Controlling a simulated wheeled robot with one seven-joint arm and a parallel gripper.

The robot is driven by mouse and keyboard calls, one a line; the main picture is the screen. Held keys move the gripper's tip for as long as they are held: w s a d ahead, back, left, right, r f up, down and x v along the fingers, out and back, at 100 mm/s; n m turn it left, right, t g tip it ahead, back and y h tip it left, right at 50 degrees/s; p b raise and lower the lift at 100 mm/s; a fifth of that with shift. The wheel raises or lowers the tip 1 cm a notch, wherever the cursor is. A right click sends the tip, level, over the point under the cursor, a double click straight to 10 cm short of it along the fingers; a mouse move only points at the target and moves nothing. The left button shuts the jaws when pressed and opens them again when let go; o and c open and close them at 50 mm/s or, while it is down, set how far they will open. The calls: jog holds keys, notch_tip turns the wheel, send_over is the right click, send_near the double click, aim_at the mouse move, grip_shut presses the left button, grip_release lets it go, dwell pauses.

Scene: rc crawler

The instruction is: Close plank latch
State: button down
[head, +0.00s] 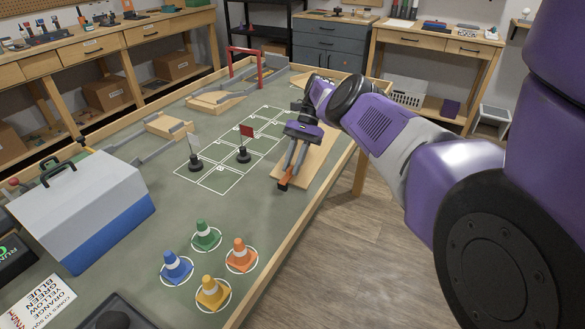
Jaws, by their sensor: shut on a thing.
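My purple arm reaches in from the right of the head view. My gripper (291,166) points down over a wooden plank (314,166) near the right edge of the green table. Its long grey fingers reach toward a small orange-red piece (284,184) at the plank's near end, which seems to be the latch. My gripper is shut on this piece, as far as the small view shows. The fingertips and the piece overlap, so the latch's exact position is hard to tell.
Blue (175,267), green (206,235), orange (241,254) and yellow (212,292) cones stand in white circles at the front. A blue-white toolbox (85,205) stands left. Two flag markers stand near the white grid (222,178). A red gate (245,65) stands farther back.

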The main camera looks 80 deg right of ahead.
jog(key=shift+w, duration=0.1)
jog(key=c, duration=1.5)
grip_release()
jog(key=shift+r, duration=0.15)
